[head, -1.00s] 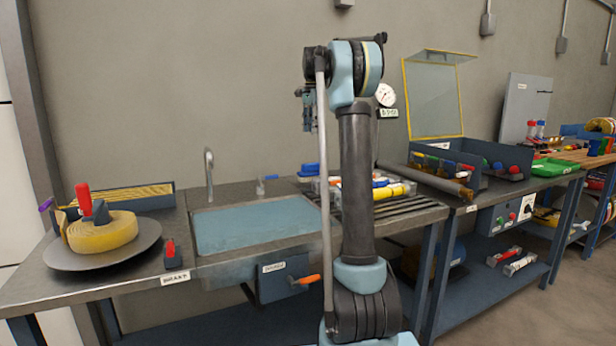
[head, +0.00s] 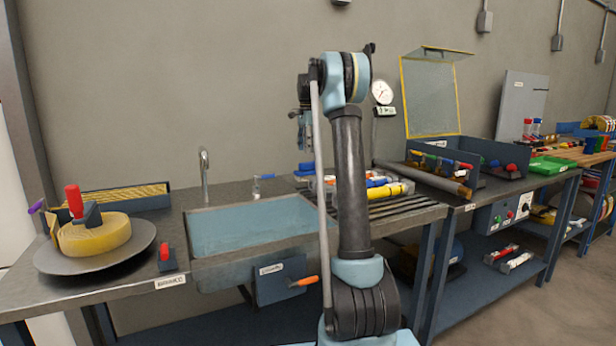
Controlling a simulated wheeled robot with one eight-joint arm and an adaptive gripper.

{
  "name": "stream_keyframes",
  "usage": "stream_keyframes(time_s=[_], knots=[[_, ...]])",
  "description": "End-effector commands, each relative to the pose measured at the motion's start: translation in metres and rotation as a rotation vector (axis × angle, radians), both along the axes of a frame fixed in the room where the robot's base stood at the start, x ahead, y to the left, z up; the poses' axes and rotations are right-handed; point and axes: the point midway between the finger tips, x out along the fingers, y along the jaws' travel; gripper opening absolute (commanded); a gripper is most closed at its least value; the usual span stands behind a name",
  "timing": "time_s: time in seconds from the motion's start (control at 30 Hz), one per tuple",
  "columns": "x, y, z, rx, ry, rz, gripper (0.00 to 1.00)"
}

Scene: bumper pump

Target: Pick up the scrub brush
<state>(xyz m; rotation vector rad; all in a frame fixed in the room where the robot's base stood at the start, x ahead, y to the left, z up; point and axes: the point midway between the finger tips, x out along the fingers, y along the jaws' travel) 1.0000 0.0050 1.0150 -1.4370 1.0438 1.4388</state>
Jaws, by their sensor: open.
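I cannot pick out the scrub brush for certain. A low blue object (head: 307,167) lies on the counter just right of the sink's back corner and may be it; it is too small to tell. My gripper (head: 306,138) hangs high in front of the back wall, left of my upper arm, above and apart from the counter. It is small and partly hidden by my arm, open, with nothing seen in it. The sink basin (head: 250,232) is below and to its left.
A tap (head: 205,175) rises behind the sink. A round plate (head: 55,262) with a yellow coil (head: 92,238) stands at left. A tray of coloured parts (head: 365,186) sits right of the sink, partly behind my arm. An open-lidded bin (head: 484,153) stands further right.

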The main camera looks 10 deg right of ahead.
Motion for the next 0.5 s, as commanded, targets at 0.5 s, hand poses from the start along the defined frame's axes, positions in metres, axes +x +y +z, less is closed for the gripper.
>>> stream_keyframes(time_s=[0.5], knots=[[0.000, -0.002, -0.050, 0.000, 0.000, 0.000, 0.45]])
